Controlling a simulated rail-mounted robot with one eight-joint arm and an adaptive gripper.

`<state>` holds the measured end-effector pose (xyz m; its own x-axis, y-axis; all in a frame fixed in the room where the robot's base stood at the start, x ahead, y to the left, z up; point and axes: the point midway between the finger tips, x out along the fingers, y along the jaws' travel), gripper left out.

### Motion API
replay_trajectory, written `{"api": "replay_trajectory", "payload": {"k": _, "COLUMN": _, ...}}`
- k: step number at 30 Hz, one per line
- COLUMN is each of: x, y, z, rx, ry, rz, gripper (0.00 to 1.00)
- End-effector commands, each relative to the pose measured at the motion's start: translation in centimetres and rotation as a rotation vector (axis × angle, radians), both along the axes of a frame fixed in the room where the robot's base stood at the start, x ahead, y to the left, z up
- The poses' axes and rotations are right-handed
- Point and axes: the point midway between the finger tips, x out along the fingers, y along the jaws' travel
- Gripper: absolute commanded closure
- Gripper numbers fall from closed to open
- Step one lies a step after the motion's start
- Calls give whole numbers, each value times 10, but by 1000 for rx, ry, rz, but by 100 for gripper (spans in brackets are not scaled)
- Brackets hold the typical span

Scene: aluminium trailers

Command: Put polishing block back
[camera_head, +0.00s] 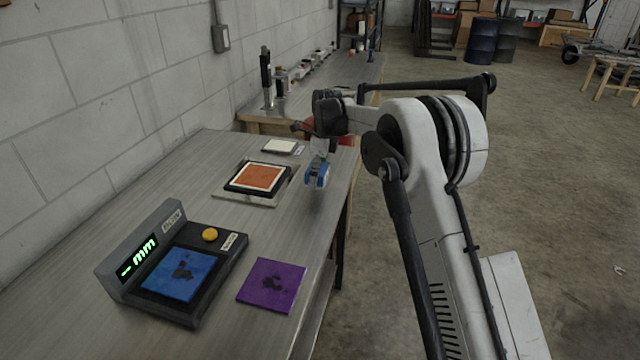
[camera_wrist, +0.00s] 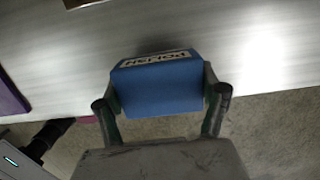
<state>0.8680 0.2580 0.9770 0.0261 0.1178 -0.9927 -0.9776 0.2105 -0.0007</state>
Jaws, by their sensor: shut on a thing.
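The polishing block (camera_wrist: 158,86) is a blue block with a white label reading roughly "POLISH", seen in the wrist view. My gripper (camera_wrist: 160,92) is shut on it, one finger on each side. In the head view my gripper (camera_head: 317,176) hangs at the right edge of the workbench (camera_head: 215,230), with the blue block (camera_head: 322,174) between its fingers. The block appears slightly above the bench, though the exact gap is hard to tell. My wrist hides part of the area behind it.
An orange pad (camera_head: 258,177) lies on a dark plate left of my gripper. A small pale pad (camera_head: 279,146) lies farther back. A stained purple square (camera_head: 271,285) lies nearer. Something red (camera_head: 345,139) shows behind my wrist.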

Motion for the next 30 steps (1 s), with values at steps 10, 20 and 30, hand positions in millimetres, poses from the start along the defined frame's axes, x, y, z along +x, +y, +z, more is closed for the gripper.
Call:
{"api": "replay_trajectory", "payload": {"k": 10, "x": 9, "y": -6, "z": -20, "rx": 0, "ry": 0, "rz": 1, "gripper": 55}}
{"api": "replay_trajectory", "payload": {"k": 20, "x": 8, "y": -6, "z": -47, "rx": 0, "ry": 0, "rz": 1, "gripper": 55}}
{"api": "replay_trajectory", "payload": {"k": 30, "x": 8, "y": -6, "z": -50, "rx": 0, "ry": 0, "rz": 1, "gripper": 17}}
